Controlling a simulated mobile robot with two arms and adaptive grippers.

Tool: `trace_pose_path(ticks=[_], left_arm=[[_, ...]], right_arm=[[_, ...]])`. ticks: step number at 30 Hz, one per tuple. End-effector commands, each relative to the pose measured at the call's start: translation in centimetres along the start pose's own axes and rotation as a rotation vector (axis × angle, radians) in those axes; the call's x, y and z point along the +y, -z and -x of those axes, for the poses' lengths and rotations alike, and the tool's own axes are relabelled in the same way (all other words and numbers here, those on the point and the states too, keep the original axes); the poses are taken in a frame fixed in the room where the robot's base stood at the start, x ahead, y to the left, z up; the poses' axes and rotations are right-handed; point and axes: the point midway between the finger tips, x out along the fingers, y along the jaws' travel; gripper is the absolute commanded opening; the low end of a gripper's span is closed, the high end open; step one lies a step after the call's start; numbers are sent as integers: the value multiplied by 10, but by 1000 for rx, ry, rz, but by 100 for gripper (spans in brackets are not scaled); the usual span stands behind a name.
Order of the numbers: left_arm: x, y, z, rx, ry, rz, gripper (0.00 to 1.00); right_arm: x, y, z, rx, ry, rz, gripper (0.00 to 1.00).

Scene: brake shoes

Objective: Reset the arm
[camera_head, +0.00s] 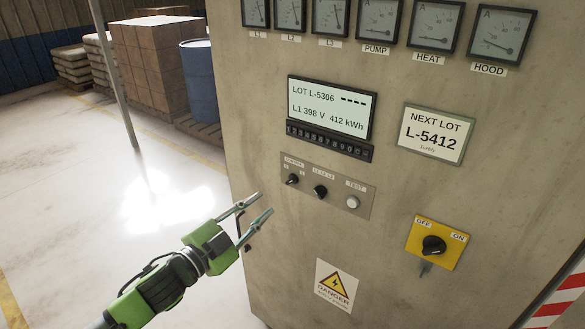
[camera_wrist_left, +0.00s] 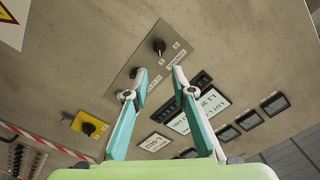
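My left arm comes in from the lower left in the head view, and its green gripper (camera_head: 265,202) is open and empty. Its two fingers are spread apart in front of the grey control cabinet (camera_head: 390,220), left of and below the small control panel (camera_head: 335,205) with two black knobs and a pale TEST button (camera_head: 352,202). In the left wrist view the open fingers (camera_wrist_left: 159,73) point at this panel (camera_wrist_left: 135,65), with one black knob (camera_wrist_left: 159,46) just beyond the tips. Part of the panel is hidden behind a finger. My right gripper is not in view.
The cabinet carries a display (camera_head: 330,107), a row of gauges (camera_head: 433,25), a NEXT LOT card (camera_head: 433,133) and a yellow OFF/ON switch (camera_head: 436,244). A metal post (camera_head: 113,75), boxes (camera_head: 160,60) and a blue drum (camera_head: 199,80) stand behind left. The floor (camera_head: 70,200) beside the arm is clear.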

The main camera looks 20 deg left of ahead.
Motion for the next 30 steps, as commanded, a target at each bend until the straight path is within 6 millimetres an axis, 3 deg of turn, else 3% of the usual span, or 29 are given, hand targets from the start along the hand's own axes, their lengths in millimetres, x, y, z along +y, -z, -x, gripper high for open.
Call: trace_pose_path(ticks=[2,5,8,14,18,21,25,30], left_arm=[[1,-3,0,-5,0,3,24],[8,-24,-1,-44,-2,24,24],[25,-72,0,-134,-7,71,24],[98,-201,27,-392,-40,208,24],[165,-276,67,-570,-78,303,24],[218,-319,104,-692,-112,367,24],[290,-359,159,-845,-163,446,24],[388,-386,243,-1038,-244,543,24]], right_arm=[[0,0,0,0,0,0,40],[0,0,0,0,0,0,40],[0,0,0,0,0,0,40],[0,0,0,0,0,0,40],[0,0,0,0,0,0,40],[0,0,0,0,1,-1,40],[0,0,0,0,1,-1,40],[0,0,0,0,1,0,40]])
